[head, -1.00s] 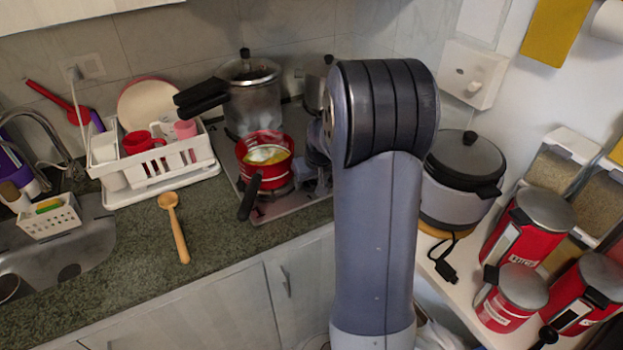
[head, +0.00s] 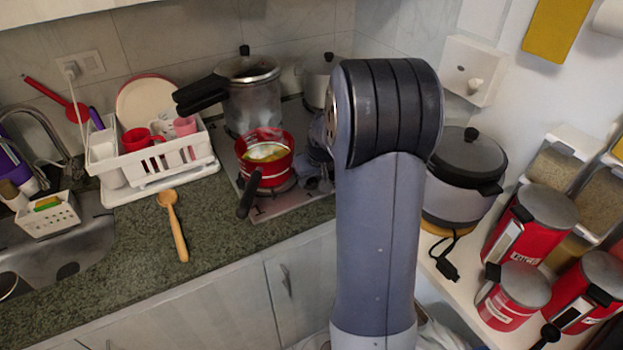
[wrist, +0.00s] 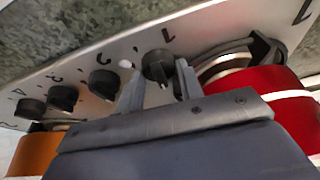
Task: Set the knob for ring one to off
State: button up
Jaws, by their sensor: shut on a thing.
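The hob's metal front panel (wrist: 215,28) shows in the wrist view with a row of several black knobs. The knob for ring one (wrist: 157,64) is at the right end of the row, beside a printed mark that looks like a 1. The fingers of my gripper (wrist: 161,80) stand on either side of this knob, shut on it. Its pointer direction is hard to read. The neighbouring knob (wrist: 103,83) is just left of the fingers. In the head view the knobs are hidden, and my arm covers part of the hob (head: 285,208).
A red pan (head: 265,157) with food stands on the hob; its red side (wrist: 262,88) is close right of my gripper. An orange pot (wrist: 36,151) shows at lower left in the wrist view. A pressure cooker (head: 250,100) stands behind. A wooden spoon (head: 174,222) lies on the counter.

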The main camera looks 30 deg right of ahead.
jog(key=shift+n, duration=0.4)
jog(key=o, duration=1)
jog(key=v, duration=1)
jog(key=shift+s+d+r+b, duration=0.15)
jog(key=shift+s+r+b, duration=0.05)
jog(key=shift+r+b, duration=0.2)
jog(key=shift+f, duration=0.15)
